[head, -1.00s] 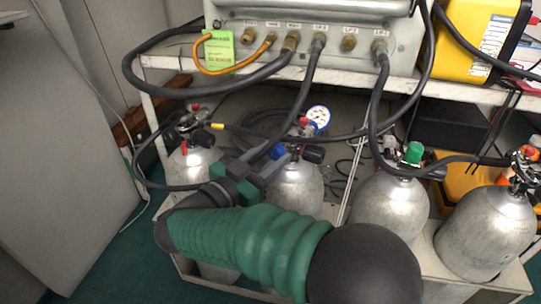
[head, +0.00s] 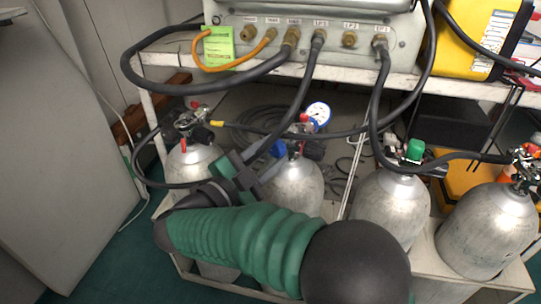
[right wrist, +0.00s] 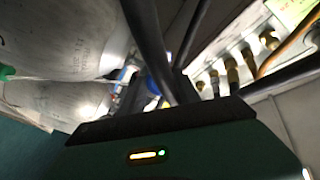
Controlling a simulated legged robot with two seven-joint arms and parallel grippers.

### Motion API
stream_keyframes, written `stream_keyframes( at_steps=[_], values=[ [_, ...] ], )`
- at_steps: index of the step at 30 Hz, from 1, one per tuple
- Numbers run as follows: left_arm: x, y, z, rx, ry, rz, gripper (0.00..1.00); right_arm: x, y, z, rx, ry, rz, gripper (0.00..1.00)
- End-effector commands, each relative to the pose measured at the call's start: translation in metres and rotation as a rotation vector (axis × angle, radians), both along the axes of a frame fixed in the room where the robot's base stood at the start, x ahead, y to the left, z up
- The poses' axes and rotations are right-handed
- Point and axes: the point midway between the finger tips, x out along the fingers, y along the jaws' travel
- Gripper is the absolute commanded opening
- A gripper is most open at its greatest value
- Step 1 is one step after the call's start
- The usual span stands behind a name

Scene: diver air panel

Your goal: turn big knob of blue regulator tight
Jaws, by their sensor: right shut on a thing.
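The blue regulator's big knob (head: 279,149) shows as a small blue patch on the valve of the second cylinder from the left. My right gripper (head: 268,164) reaches up to it from the lower left, its fingers shut at the knob and hiding part of it. The gauge (head: 318,114) with a white face and blue rim stands just above right of the knob. In the right wrist view, blue parts (right wrist: 127,75) show past the dark edge of my gripper, partly behind a black hose. My left gripper is not in view.
Silver cylinders stand in a white rack; the third (head: 390,205) has a green knob (head: 415,149). Black hoses (head: 309,95) hang from the grey panel (head: 330,42) close to my gripper. A yellow case (head: 462,40) sits at the upper right.

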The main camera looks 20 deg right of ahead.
Motion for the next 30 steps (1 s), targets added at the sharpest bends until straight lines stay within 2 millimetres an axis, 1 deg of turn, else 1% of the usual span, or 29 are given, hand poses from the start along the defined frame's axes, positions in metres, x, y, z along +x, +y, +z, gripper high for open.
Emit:
stream_keyframes(
  at_steps=[1,3,12,27,28,30],
  values=[
    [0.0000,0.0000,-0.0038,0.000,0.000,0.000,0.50,-0.0005,0.0012,-0.0032,0.014,-0.023,0.001,0.00],
    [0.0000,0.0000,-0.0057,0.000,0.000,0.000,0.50,-0.0006,0.0013,-0.0033,0.032,-0.059,0.001,0.00],
    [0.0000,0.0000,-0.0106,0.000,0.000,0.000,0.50,-0.0008,0.0014,-0.0030,0.076,-0.151,0.000,0.00],
    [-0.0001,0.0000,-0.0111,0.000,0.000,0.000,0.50,-0.0009,0.0016,-0.0032,0.083,-0.163,0.000,0.00],
    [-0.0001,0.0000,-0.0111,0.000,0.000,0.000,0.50,-0.0008,0.0017,-0.0033,0.083,-0.163,0.000,0.43],
    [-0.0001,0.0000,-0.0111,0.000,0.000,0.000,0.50,-0.0007,0.0015,-0.0029,0.082,-0.164,0.000,0.52]
  ],
)
